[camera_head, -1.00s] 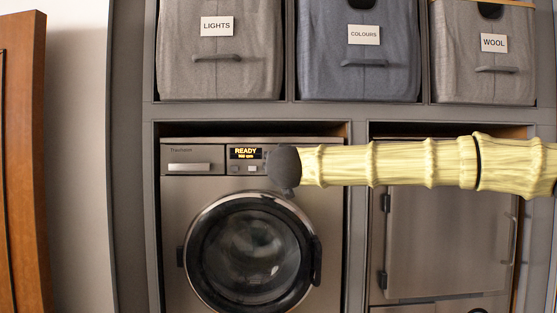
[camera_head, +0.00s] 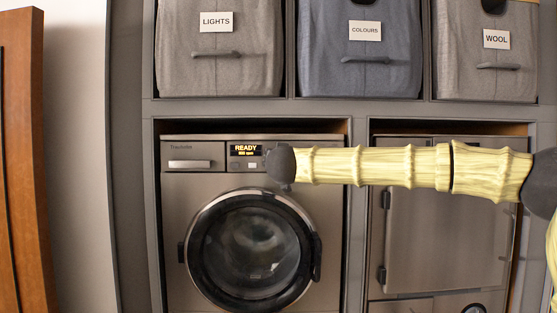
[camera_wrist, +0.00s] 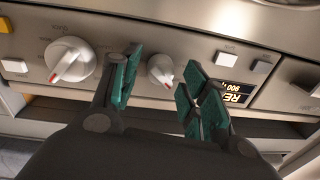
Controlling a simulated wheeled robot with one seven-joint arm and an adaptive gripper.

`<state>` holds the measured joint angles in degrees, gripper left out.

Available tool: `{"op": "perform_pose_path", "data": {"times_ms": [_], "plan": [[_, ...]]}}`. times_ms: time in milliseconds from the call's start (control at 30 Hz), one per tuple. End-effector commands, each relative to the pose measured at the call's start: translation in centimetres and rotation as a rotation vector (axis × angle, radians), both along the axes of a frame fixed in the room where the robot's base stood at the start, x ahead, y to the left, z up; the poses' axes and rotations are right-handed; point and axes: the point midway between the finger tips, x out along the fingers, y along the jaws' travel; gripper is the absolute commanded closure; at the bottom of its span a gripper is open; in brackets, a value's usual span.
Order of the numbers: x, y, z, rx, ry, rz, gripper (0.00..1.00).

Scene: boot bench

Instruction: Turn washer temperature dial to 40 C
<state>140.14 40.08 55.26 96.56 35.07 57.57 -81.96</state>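The washer (camera_head: 180,230) stands in the left bay, with its lit READY display (camera_head: 246,151) on the panel. In the wrist view the panel is turned around: a small white dial (camera_wrist: 161,69) with a red mark lies between my fingertips, and a larger white dial (camera_wrist: 70,61) with a red mark is to the left. No temperature scale is readable, so I cannot tell which dial sets temperature. My gripper (camera_wrist: 160,80) is open, its green-padded fingers either side of the small dial; contact is not clear. In the head view my arm hides the dials.
White buttons (camera_wrist: 227,59) and the display (camera_wrist: 236,94) are right of the fingers in the wrist view. The round washer door (camera_head: 250,250) is below the panel. A second appliance (camera_head: 440,245) is to the right. Labelled baskets (camera_head: 220,70) fill the shelf above.

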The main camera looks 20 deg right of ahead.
Motion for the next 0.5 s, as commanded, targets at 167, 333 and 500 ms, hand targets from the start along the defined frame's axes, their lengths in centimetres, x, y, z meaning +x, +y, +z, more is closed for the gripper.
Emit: {"op": "perform_pose_path", "data": {"times_ms": [167,333,500], "plan": [[-0.02,-0.03,0.01,0.0,0.0,0.0,0.92],[-0.02,-0.05,0.01,0.001,0.0,-0.001,0.98],[-0.04,-0.09,0.08,0.015,-0.005,-0.001,0.98]]}}
